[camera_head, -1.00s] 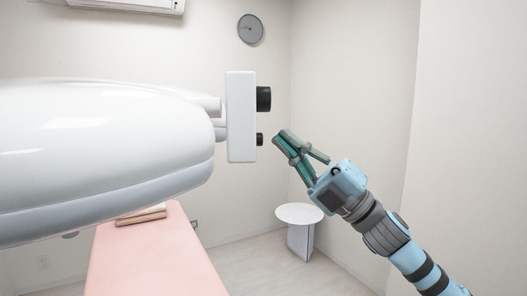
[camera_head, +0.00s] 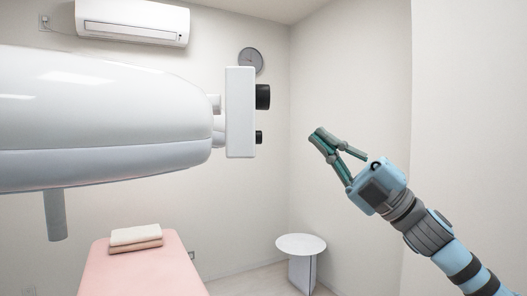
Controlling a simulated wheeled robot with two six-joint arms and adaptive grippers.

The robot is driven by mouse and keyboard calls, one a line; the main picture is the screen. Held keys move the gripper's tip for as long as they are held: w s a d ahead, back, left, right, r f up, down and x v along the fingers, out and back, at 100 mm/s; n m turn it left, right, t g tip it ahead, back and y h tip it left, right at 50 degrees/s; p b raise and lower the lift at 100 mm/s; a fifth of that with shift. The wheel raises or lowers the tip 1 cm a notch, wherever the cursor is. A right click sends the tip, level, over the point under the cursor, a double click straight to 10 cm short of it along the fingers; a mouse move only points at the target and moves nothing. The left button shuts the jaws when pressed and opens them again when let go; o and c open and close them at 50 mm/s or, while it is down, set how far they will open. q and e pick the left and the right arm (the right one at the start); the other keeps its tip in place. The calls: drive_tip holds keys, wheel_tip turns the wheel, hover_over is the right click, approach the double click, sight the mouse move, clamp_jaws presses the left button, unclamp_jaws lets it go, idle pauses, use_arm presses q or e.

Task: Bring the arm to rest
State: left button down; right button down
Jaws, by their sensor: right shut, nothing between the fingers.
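My right arm comes in from the lower right in the head view. Its gripper (camera_head: 318,139) is raised in the air, pointing up and to the left. The fingers are shut and hold nothing. The gripper is apart from the white device with black knobs (camera_head: 240,112) on its left. My left gripper is not in view.
A large white rounded machine body (camera_head: 90,120) fills the left. A pink treatment bed (camera_head: 145,270) with folded towels (camera_head: 135,238) stands below it. A small round white table (camera_head: 300,244) stands at the back. An air conditioner (camera_head: 132,20) and a clock (camera_head: 250,61) hang on the wall.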

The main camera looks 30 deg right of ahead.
drive_tip(key=shift+a, duration=0.1)
